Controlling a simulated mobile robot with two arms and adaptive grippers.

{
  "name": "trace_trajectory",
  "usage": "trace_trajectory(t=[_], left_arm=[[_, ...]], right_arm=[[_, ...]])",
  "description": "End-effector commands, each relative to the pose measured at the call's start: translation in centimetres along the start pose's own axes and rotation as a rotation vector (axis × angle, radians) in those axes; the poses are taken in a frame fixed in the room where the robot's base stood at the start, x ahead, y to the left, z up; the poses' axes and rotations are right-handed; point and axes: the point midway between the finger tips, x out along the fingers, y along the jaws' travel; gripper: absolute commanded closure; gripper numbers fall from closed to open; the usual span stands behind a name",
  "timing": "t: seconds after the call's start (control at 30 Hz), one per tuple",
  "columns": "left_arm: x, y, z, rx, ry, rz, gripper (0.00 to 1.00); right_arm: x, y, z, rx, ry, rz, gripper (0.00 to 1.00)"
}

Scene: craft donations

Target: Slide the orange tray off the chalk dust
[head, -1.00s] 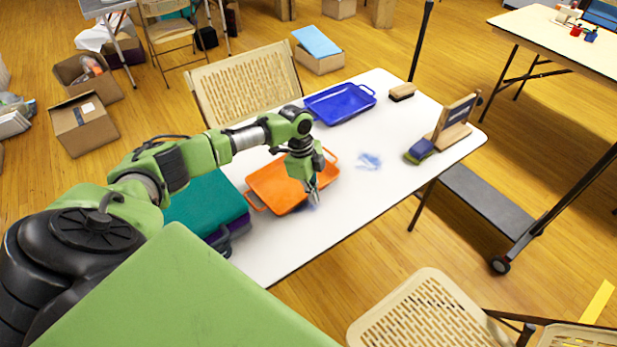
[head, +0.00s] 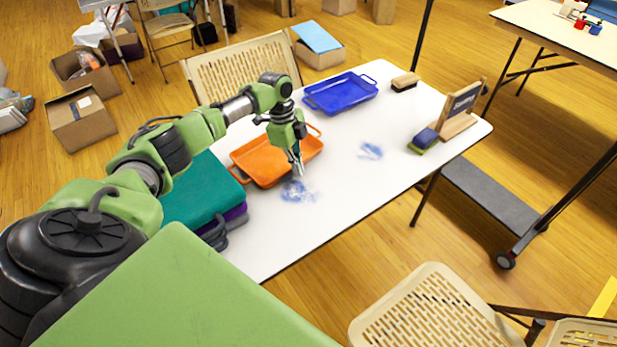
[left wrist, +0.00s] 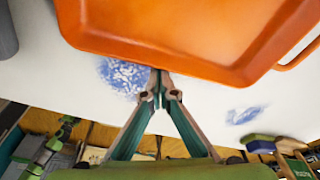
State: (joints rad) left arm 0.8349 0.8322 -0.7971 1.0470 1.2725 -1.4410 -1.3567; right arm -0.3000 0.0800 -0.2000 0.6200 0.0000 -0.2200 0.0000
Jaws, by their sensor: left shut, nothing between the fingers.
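A blue chalk dust patch (head: 297,193) lies uncovered on the table just in front of the tray. It also shows beside my fingertips in the left wrist view (left wrist: 120,74). My left gripper (head: 298,173) is shut and empty, pointing down at the tray's near side, between tray and dust. Whether the fingertips touch the tray is unclear. A second blue smudge (head: 371,151) lies further right, clear of the tray. My right gripper is out of view.
A blue tray (head: 340,92) sits at the back of the table. A teal and purple stack (head: 205,190) stands close left of the orange tray. A blue-and-green eraser (head: 424,139), a wooden sign (head: 459,112) and a brush (head: 405,81) are at the right. The front middle is bare.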

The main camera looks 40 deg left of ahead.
Motion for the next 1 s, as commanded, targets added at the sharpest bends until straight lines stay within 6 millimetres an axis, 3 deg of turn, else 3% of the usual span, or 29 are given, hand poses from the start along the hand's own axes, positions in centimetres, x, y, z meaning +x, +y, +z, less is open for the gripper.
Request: trace_trajectory(t=[1.0], left_arm=[[-0.9,-4.0,6.8,-0.003,-0.001,-0.003,1.00]], right_arm=[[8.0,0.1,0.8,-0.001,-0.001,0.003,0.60]])
